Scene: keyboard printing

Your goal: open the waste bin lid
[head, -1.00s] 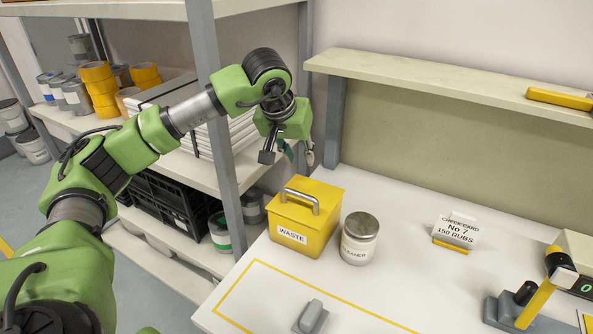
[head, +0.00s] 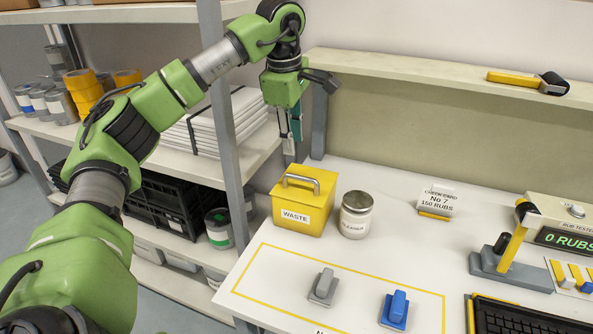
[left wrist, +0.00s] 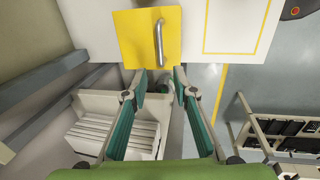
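The yellow waste bin (head: 298,224), labelled WASTE, stands on the white bench. Its flat yellow lid (head: 291,187) is shut and carries a grey bar handle (head: 301,181). My left gripper (head: 291,148) is above and behind the bin, fingers pointing down, apart from it. In the left wrist view the fingers of my left gripper (left wrist: 160,78) are spread with nothing between them. There the yellow lid (left wrist: 138,40) and its handle (left wrist: 159,44) show beyond the fingertips. My right gripper is in neither view.
A cleaner jar (head: 355,216) stands close to the bin's right. A grey block (head: 323,287) and a blue block (head: 395,309) are inside the yellow outline. A shelf post (head: 224,140) and stacked white sheets (head: 205,128) are left of the gripper. A raised shelf (head: 420,75) runs behind.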

